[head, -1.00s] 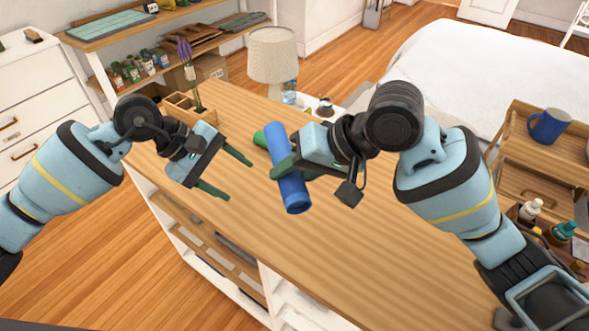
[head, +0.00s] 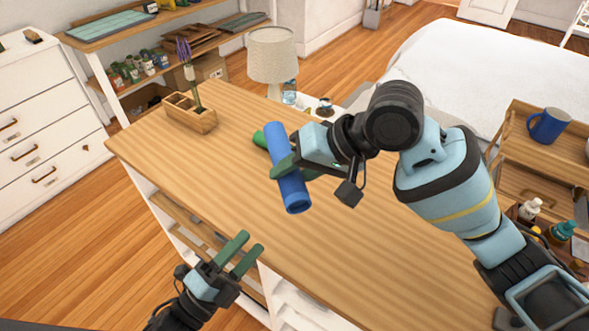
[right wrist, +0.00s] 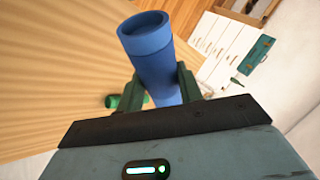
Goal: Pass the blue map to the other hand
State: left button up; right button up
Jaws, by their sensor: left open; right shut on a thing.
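The blue map (head: 290,185) is a rolled blue tube. My right gripper (head: 285,168) is shut on it around the middle and holds it tilted above the wooden counter. In the right wrist view the blue map (right wrist: 150,50) stands between the two green fingers of my right gripper (right wrist: 163,85), its open end toward the top. My left gripper (head: 243,251) is open and empty at the counter's front edge, low in the head view, well apart from the map.
The wooden counter (head: 330,260) is mostly clear. A green object (head: 260,139) lies behind the map, partly hidden. A wooden box with a purple flower (head: 192,118) stands at the counter's far left. A lamp (head: 272,55) stands behind, and a blue mug (head: 548,125) is at right.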

pick_arm(q)
jog(key=s+a+f+n+g+y, duration=0.2)
jog(key=s+a+f+n+y, duration=0.1)
jog(key=f+n, duration=0.5)
jog(key=s+a+f+n+g+y, duration=0.2)
jog(key=s+a+f+n+y, duration=0.2)
jog(key=s+f+n, duration=0.4)
jog(key=s+a+f+n+g+y, duration=0.3)
jog(key=s+f+n+y, duration=0.2)
jog(key=s+f+n, duration=0.1)
notch_tip(320, 180, down, 2)
jog(key=shift+a+f+n, duration=0.1)
jog(key=shift+a+n, duration=0.05)
jog(key=shift+n, duration=0.75)
